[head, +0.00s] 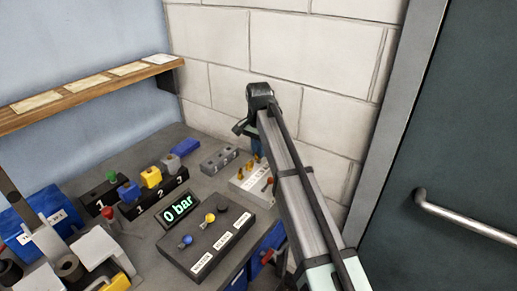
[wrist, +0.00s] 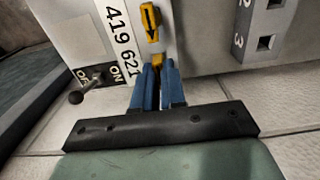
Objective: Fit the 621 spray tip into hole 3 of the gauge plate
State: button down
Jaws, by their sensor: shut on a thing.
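My gripper (wrist: 158,72) has blue fingers and is shut on a small yellow spray tip (wrist: 157,57) beside the 621 label on the white rack (wrist: 100,45). I cannot tell whether this tip is seated in the rack or lifted clear. Another yellow tip (wrist: 150,20) stands further along, near the 419 label. The grey gauge plate (wrist: 268,22) is at the right of the wrist view, with square hole 3 (wrist: 265,43) open and empty. In the head view, the gauge plate (head: 220,160) lies left of and behind the rack (head: 240,186); my arm partly hides my gripper (head: 256,150).
An ON/OFF lever (wrist: 84,92) sticks up at the rack's end. A black control box (head: 205,245) with knobs and a "0 bar" display (head: 177,209) are nearby. Numbered black blocks with colored pieces stand left. A block wall (head: 300,60) rises close behind the bench.

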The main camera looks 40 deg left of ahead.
jog(key=shift+f, duration=0.6)
jog(key=c, duration=0.8)
grip_release()
jog(key=shift+r, duration=0.1)
jog(key=shift+r, duration=3.4)
